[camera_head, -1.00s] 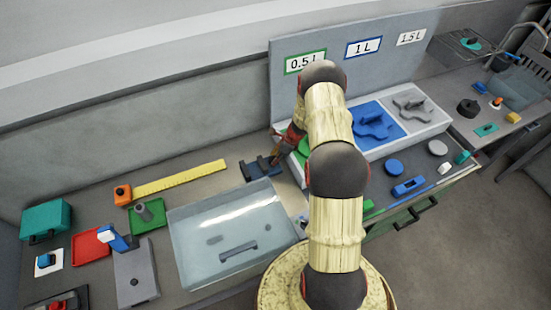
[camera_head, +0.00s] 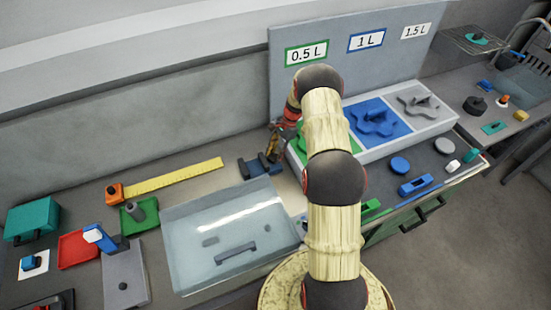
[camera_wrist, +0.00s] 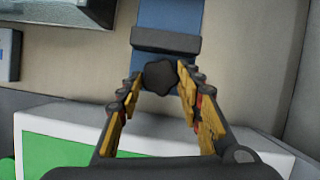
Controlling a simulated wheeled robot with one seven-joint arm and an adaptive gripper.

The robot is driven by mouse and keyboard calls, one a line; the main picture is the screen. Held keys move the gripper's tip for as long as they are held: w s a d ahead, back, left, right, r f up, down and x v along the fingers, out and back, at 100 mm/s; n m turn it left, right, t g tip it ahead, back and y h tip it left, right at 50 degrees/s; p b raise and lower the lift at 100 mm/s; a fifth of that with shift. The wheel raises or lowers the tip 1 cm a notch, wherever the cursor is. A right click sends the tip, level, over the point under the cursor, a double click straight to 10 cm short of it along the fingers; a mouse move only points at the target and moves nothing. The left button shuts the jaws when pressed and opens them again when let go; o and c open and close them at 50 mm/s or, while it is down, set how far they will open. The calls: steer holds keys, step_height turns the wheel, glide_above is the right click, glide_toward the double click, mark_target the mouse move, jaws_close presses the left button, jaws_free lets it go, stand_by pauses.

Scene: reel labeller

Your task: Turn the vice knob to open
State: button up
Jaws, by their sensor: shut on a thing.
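The vice (camera_head: 253,168) is a small dark-blue block with dark jaws on the bench, against the back wall side. In the wrist view its blue body (camera_wrist: 168,14) and a dark jaw bar (camera_wrist: 166,41) show at the top. The black lobed vice knob (camera_wrist: 160,76) is at the vice's near end. My gripper (camera_wrist: 161,80) has its yellow fingers on both sides of the knob, shut on it. In the head view my gripper (camera_head: 273,152) is at the vice's right end, and the knob is hidden there.
A clear tray (camera_head: 172,250) stands in front of the vice, and a yellow ruler (camera_head: 180,178) lies left of it. The white-edged stand with green, blue and grey sections (camera_head: 374,147) is close on the right, under volume signs (camera_head: 306,54).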

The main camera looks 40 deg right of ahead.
steer(key=n+b, duration=0.1)
steer(key=n, duration=0.1)
steer(key=n+g+b, duration=0.1)
steer(key=n, duration=0.1)
steer(key=shift+w+g, duration=0.2)
steer(key=shift+g, duration=0.1)
steer(key=shift+s+a+f, duration=0.15)
steer(key=shift+a, duration=0.1)
stand_by(0.7)
steer(key=o, duration=0.7)
steer(key=shift+o, duration=1.3)
steer(key=shift+a, duration=0.15)
steer(key=shift+o, duration=1)
steer(key=shift+d, duration=0.2)
steer(key=shift+d+r, duration=0.1)
steer(key=shift+r, duration=0.1)
